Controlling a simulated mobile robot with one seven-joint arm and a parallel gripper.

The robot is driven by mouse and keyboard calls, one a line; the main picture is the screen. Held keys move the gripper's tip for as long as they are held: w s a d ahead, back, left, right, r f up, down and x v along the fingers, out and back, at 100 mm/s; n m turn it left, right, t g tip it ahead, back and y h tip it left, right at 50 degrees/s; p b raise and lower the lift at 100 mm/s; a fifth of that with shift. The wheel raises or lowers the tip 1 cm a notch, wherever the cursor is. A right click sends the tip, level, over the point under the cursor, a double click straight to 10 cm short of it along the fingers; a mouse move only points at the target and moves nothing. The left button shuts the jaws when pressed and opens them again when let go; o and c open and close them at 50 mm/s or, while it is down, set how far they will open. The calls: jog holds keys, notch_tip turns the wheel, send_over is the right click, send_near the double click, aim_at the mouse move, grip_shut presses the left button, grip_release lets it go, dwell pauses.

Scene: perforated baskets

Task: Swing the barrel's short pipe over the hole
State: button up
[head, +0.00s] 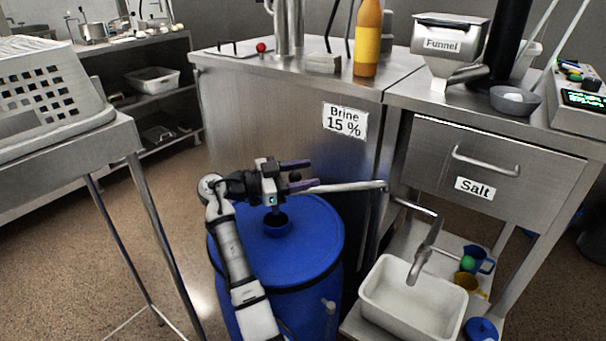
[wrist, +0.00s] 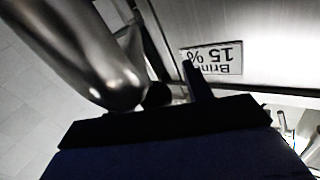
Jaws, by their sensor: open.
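The blue barrel (head: 315,262) stands in front of the steel cabinet in the head view. Its dark round hole (head: 277,222) opens in the lid, just below my gripper. A thin light pipe (head: 345,187) runs level from beside the gripper to a joint near the cabinet's corner. I take it for the short pipe. My gripper (head: 305,177) is open, its dark purple fingers pointing right, above the barrel. The pipe's left end lies close to the lower finger; I cannot tell whether they touch. In the wrist view, a rounded metal tube (wrist: 85,50) fills the upper left, near a dark finger (wrist: 195,78).
The cabinet with the "Brine 15 %" sign (head: 345,121) stands behind the barrel. At right are a second pipe with a tap (head: 425,250), a white tub (head: 412,304) and the salt drawer (head: 490,168). A steel table (head: 125,140) with a perforated basket (head: 45,90) stands left.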

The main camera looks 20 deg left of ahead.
jog(key=v, duration=0.7)
jog(key=shift+s+a, duration=0.15)
jog(key=shift+a, duration=0.05)
